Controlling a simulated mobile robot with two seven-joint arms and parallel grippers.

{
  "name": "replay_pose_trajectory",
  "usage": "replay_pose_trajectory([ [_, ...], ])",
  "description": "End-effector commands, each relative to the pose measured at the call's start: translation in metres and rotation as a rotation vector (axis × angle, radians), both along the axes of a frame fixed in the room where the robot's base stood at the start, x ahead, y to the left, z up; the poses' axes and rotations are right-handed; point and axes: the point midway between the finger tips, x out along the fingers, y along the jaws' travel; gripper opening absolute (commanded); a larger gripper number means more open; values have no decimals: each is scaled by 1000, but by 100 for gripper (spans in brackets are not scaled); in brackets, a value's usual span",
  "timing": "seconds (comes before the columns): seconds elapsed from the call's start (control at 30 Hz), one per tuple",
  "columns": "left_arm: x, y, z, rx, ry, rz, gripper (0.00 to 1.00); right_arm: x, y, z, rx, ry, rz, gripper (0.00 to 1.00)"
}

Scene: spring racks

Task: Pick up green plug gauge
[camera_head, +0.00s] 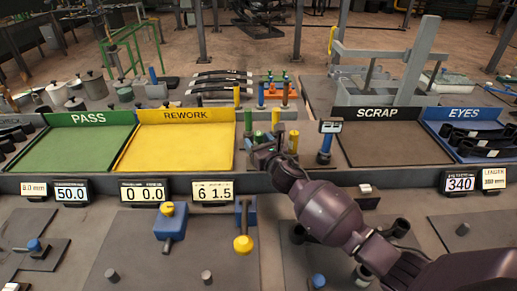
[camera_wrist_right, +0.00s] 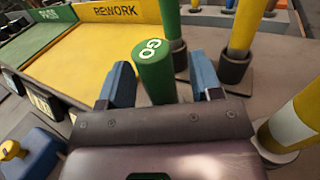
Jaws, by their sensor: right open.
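A green plug gauge (camera_wrist_right: 155,72) with a white "GO" on its round top stands in the right wrist view. My right gripper (camera_wrist_right: 162,78) is open, with its two blue fingers on either side of the gauge and gaps showing beside it. The gauge's lower part is hidden by the gripper body. In the head view my right gripper (camera_head: 264,148) is among the upright gauges, just right of the yellow tray. A second green cylinder (camera_wrist_right: 172,20) stands just behind the "GO" gauge. My left gripper is not in view.
A yellow-topped gauge (camera_wrist_right: 247,25) in a dark holder and a white-and-yellow cylinder (camera_wrist_right: 293,125) stand close to the right. The yellow REWORK tray (camera_head: 185,146) and green PASS tray (camera_head: 70,148) are empty. A small display on a blue post (camera_head: 326,143) stands right of the gripper.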

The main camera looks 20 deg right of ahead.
Motion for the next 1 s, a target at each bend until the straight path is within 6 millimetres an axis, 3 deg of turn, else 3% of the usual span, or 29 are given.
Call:
replay_pose_trajectory([
  [0.13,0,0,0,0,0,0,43,0,0,0,0,0,0,57],
  [0.5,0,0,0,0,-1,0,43,0,0,0,0,0,0,1],
  [0.83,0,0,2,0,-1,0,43,0,0,5,0,-3,1,0],
  [1.0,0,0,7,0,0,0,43,1,0,26,-3,-8,3,0],
])
